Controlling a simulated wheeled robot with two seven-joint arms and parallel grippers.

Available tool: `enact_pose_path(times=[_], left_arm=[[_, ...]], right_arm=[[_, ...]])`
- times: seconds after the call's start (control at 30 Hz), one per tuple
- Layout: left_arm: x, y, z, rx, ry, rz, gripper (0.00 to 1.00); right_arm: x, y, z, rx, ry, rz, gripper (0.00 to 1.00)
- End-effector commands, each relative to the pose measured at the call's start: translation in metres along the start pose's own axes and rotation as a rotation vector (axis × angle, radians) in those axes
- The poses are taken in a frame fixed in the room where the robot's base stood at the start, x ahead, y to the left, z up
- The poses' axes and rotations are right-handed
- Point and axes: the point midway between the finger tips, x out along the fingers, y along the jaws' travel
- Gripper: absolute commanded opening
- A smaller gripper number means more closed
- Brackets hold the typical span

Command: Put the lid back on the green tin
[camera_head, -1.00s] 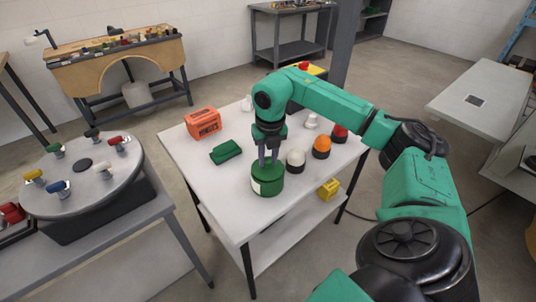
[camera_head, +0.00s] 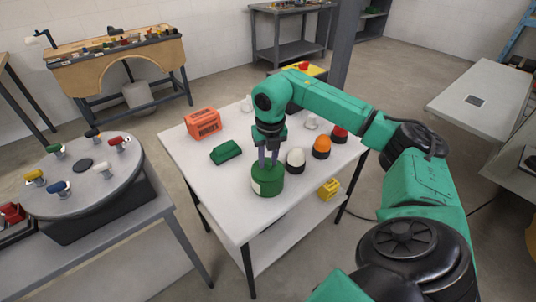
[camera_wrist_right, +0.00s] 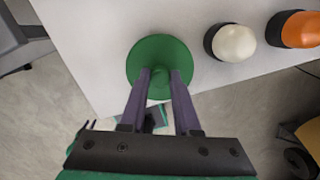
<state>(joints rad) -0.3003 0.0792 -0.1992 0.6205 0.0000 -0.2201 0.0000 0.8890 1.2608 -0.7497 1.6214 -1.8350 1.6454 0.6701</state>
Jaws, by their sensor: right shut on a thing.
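The green tin (camera_head: 268,186) is a short cylinder with a pale label, standing upright near the front edge of the white table. Its lid (camera_wrist_right: 160,57) shows in the right wrist view as a round green disc that covers the tin from above. The lid looks level on top of the tin; I cannot tell if a small gap is left. My right gripper (camera_head: 268,163) points straight down over the tin and is shut on the lid's small knob at the middle, between the fingertips (camera_wrist_right: 162,76). My left gripper is out of view.
On the white table (camera_head: 190,158), a white dome (camera_head: 296,158) and an orange dome (camera_head: 321,145) stand close right of the tin. A red dome (camera_head: 340,133) stands beyond. A green block (camera_head: 225,152) and an orange box (camera_head: 203,122) are to the left.

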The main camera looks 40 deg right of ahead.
Motion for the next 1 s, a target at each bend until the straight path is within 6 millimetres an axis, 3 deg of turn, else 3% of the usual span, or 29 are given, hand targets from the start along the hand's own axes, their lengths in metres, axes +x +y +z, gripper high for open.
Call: enact_pose_path(times=[0.17,0.2,0.3,0.5,0.53,0.6,1.0], left_arm=[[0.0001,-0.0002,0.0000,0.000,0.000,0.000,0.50],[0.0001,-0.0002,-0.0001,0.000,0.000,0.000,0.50],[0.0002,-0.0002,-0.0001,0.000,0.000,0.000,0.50],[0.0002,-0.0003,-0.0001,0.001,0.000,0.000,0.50],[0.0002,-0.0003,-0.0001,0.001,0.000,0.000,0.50],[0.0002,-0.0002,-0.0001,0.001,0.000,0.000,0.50],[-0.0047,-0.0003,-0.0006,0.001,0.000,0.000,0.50]], right_arm=[[0.0001,0.0001,0.0000,0.000,0.000,0.000,0.00],[0.0001,0.0001,0.0000,0.000,0.000,0.000,0.34],[0.0001,0.0001,0.0000,0.000,0.000,0.000,0.65],[0.0001,0.0000,0.0000,0.000,0.000,0.000,0.65],[0.0002,0.0000,0.0000,0.000,0.000,0.000,0.69],[0.0002,0.0000,0.0000,0.000,0.000,0.000,0.95],[-0.0053,0.0000,0.0007,0.000,0.000,0.000,0.95]])
